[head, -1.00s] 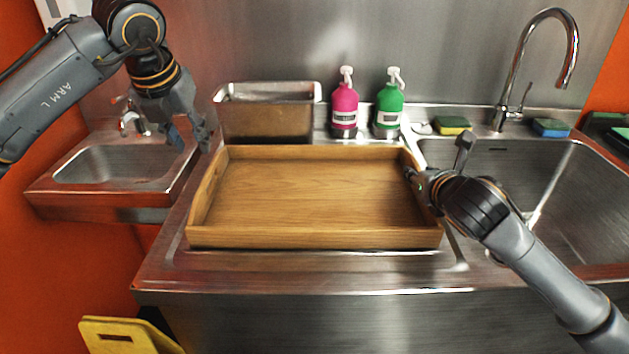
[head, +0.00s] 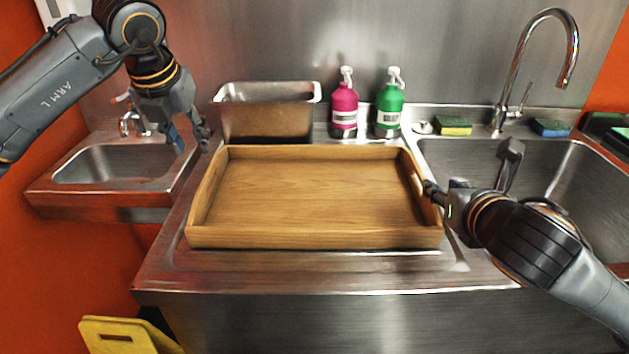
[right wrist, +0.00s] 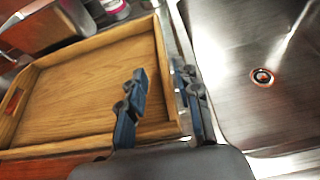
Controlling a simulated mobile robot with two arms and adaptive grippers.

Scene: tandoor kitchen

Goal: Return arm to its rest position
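My right gripper (head: 434,192) is at the right end of the wooden tray (head: 310,237). Whether a finger touches the tray cannot be told. My left gripper (head: 191,138) hangs open and empty beyond the tray's far left corner, near the small sink.
A metal container (head: 268,120) stands behind the tray. A pink bottle (head: 344,108), a green bottle (head: 389,108) and sponges (head: 453,126) line the back ledge. The large sink (head: 575,180) with a tall tap (head: 570,60) lies right. A small sink (head: 110,165) is left.

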